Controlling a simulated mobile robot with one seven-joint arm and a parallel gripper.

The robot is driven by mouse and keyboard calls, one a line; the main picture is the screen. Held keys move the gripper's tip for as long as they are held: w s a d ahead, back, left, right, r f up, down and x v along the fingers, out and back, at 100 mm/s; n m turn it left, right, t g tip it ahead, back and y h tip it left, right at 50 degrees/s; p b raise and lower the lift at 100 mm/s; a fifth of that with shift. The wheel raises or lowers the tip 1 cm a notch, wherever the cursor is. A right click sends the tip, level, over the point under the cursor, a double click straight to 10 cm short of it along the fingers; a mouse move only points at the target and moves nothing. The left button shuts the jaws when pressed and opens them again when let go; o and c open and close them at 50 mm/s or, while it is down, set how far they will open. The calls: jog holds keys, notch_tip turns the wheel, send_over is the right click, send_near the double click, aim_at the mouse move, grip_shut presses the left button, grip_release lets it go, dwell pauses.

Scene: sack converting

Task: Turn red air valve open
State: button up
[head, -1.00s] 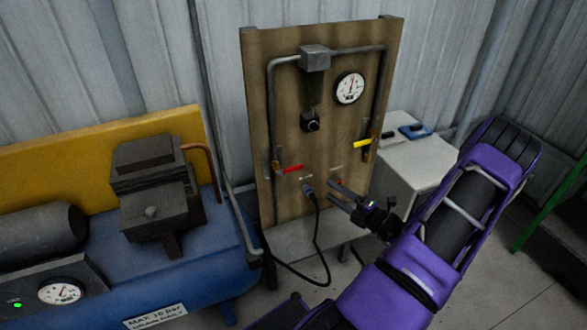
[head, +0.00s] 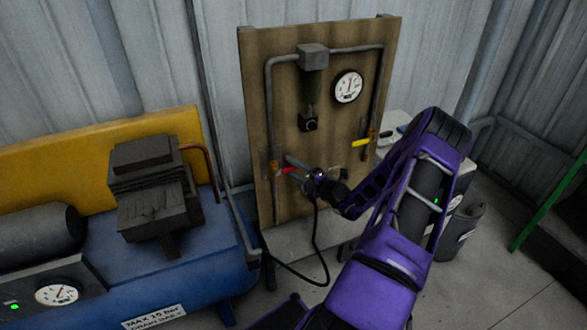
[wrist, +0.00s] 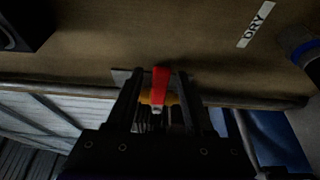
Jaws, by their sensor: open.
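The red air valve handle (head: 289,170) is on the lower left of the upright wooden panel (head: 281,115), on the left grey pipe. In the wrist view the red handle (wrist: 160,85) shows between the two fingers, with a brass-coloured body behind it. My gripper (head: 291,168) is at the handle, its fingers on either side of it. In the wrist view my gripper (wrist: 160,74) is open, with dark gaps beside the handle. Whether a finger touches it I cannot tell. My gripper partly covers the handle in the head view.
A yellow handle (head: 361,143) is on the right pipe. A gauge (head: 348,87) and a black knob (head: 308,122) are on the panel. A black hose (head: 316,235) hangs below my gripper. A blue compressor (head: 190,267) stands left. A "DRY" label (wrist: 256,24) shows in the wrist view.

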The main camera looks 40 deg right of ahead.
grip_shut()
dwell(1.4)
